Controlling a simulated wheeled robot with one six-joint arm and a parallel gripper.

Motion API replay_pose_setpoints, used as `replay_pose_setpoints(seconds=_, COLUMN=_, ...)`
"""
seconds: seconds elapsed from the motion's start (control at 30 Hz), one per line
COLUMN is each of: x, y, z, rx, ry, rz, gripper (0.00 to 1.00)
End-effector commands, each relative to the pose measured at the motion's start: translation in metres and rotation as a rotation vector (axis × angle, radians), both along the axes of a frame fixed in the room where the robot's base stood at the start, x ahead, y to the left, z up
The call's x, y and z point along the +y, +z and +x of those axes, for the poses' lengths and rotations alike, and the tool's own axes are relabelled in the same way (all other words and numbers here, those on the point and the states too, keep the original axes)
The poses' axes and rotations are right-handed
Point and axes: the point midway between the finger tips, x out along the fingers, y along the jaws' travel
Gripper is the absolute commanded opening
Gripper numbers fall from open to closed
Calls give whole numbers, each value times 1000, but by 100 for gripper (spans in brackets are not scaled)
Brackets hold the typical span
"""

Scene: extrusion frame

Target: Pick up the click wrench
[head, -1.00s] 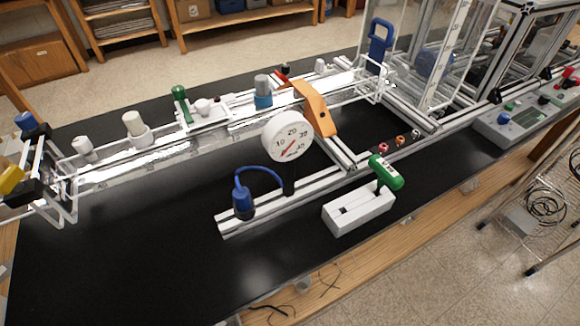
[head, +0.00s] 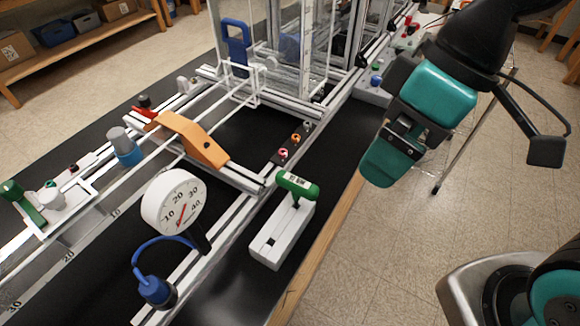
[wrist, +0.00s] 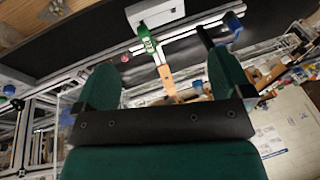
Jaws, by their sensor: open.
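The click wrench (head: 297,186) has a green handle with a white label and a dark shaft. It stands in a white holder block (head: 286,235) near the table's front edge, its lower part hidden in the block. In the wrist view the green wrench handle (wrist: 146,38) shows beyond the fingers, near the top middle, with the white holder (wrist: 155,12) above it. My gripper (head: 388,160) is open and empty, up and to the right of the wrench in the head view, apart from it. In the wrist view its two green fingers (wrist: 163,82) are spread wide.
A round dial gauge (head: 174,202) with a blue cable stands left of the holder. An orange bracket (head: 192,138) and small coloured knobs (head: 296,138) sit behind on the aluminium rails. A clear-panelled frame (head: 335,50) rises at the back.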

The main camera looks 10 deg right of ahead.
Motion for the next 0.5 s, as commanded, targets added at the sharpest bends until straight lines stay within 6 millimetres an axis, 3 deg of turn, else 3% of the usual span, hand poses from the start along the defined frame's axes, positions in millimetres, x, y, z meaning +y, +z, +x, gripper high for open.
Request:
replay_pose_setpoints(seconds=0.3, x=58, y=-12, z=63, rx=-206, ry=1013, rz=-174, gripper=100)
replay_pose_setpoints(seconds=0.5, x=91, y=-21, z=82, rx=-256, ry=1482, rz=-227, gripper=100)
